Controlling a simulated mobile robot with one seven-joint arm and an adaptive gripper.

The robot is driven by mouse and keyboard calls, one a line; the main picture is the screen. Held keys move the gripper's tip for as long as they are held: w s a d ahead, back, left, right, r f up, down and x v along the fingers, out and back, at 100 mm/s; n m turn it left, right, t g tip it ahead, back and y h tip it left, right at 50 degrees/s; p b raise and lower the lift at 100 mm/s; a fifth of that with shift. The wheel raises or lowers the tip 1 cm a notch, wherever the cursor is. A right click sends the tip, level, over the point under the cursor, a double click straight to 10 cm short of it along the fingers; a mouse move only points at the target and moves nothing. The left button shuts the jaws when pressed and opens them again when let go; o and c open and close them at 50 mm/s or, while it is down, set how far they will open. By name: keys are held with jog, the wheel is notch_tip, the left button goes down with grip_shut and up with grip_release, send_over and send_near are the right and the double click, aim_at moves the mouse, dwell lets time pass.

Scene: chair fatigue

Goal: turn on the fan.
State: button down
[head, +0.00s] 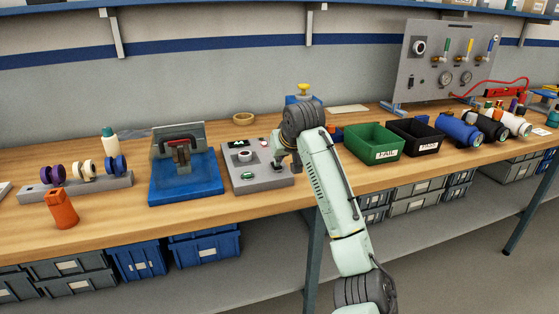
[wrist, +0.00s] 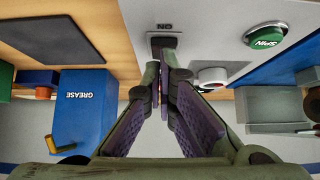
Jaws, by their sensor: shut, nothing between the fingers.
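No fan is plainly recognisable in either view. A grey control box (head: 262,184) sits on the bench; its grey top also shows in the wrist view (wrist: 205,20). In the wrist view a black switch (wrist: 163,41) lies beside an upside-down "ON" label, with a green "SPIN" button (wrist: 264,36) to its right. My gripper (wrist: 163,60) is shut and empty, fingertips at the switch; I cannot tell whether they touch it. In the head view my gripper (head: 287,167) is over the box's right part, and my arm hides some of the area behind.
A blue clamp fixture (head: 187,185) stands left of the box. Green (head: 374,138) and black (head: 414,150) bins stand right of my arm. A blue "GREASE" container (wrist: 80,105) shows in the wrist view. Bare bench lies along the front edge.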

jog(key=shift+s+f+t+b, duration=0.1)
jog(key=shift+f+t+b, duration=0.3)
jog(key=shift+f+b, duration=0.35)
jog(key=shift+r+p, duration=0.5)
jog(key=shift+p, duration=0.1)
jog(key=shift+w+a+r+p, duration=0.15)
jog(key=shift+w+r+p, duration=0.2)
jog(key=shift+w+p, duration=0.35)
jog(key=shift+f, duration=0.1)
